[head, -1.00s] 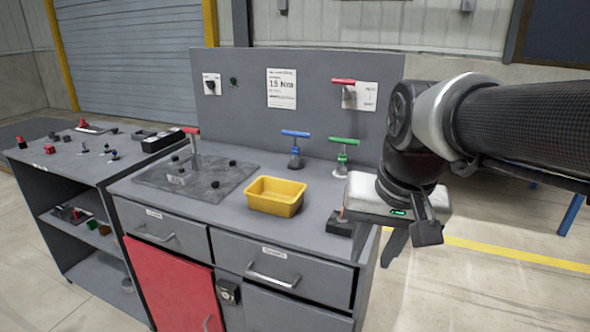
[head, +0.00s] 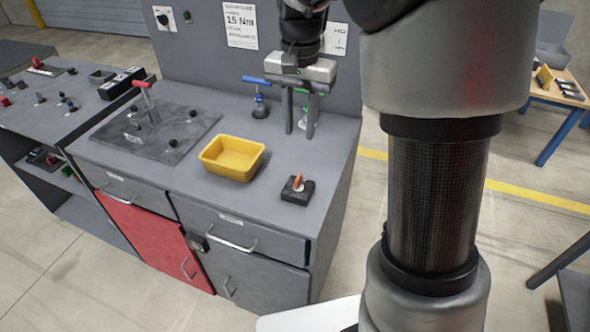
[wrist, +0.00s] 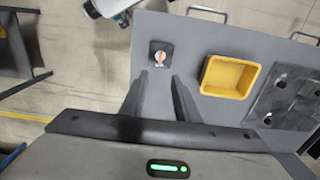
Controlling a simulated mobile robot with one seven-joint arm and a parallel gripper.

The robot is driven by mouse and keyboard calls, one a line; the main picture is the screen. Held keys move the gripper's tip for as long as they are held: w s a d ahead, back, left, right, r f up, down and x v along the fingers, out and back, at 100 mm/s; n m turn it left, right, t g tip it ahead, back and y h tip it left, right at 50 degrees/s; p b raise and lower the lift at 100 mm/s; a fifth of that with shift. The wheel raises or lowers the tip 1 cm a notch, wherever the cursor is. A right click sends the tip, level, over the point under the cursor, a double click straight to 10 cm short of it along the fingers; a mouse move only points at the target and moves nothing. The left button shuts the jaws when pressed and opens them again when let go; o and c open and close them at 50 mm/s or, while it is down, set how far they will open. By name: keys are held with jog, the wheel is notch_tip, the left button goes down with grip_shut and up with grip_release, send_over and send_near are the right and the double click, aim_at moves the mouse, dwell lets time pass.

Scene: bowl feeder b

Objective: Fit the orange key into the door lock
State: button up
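The orange key (head: 297,181) stands in a small black block (head: 293,195) near the front right of the grey bench. The key also shows in the wrist view (wrist: 160,57), just beyond the fingertips. My gripper (head: 299,136) is in the air above the bench's right side, fingers pointing down, apart and empty. Its two fingers also show in the wrist view (wrist: 159,76). The door lock (head: 198,242) is a small dark box on the cabinet front beside the red door (head: 150,232); its keyhole is too small to make out.
A yellow bin (head: 232,158) sits left of the key block. Blue (head: 258,100) and green T-handled tools stand at the back, the green one partly hidden behind my fingers. A dark plate (head: 155,137) with a red-handled tool (head: 143,88) lies left. The bench's front strip is clear.

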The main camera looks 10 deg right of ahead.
aim_at(298, 177)
notch_tip(298, 177, down, 15)
jog(key=shift+a+f+b, duration=0.1)
jog(key=shift+b, duration=0.4)
grip_shut()
